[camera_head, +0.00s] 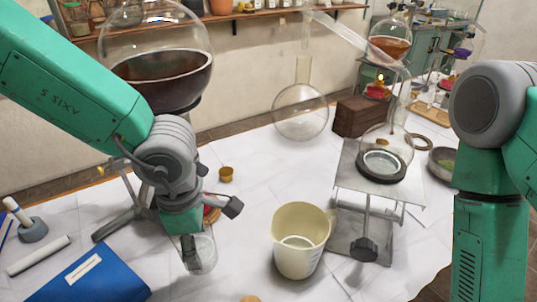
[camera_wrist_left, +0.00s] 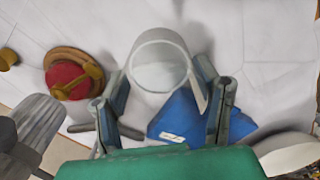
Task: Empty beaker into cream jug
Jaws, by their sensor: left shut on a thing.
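A clear glass beaker (camera_head: 205,257) is upright at the lower left of centre in the head view. It also shows in the wrist view (camera_wrist_left: 160,62), seen from above between the fingers. My left gripper (camera_head: 192,252) is shut on the beaker; its fingers show on both sides of the glass in the wrist view (camera_wrist_left: 163,100). I cannot tell whether the beaker touches the table or what it holds. The cream jug (camera_head: 287,252) stands upright to the right of the beaker, apart from it, with its open top showing. My right arm is at the right edge; its gripper is out of view.
A metal stand (camera_head: 372,190) carrying glassware is right of the jug. A large round-bottomed flask with dark liquid (camera_head: 165,75) stands behind my left arm. A blue book (camera_head: 90,277) lies at front left. A red and wooden piece (camera_wrist_left: 72,78) is near the beaker. A brass cup (camera_head: 226,174) stands behind.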

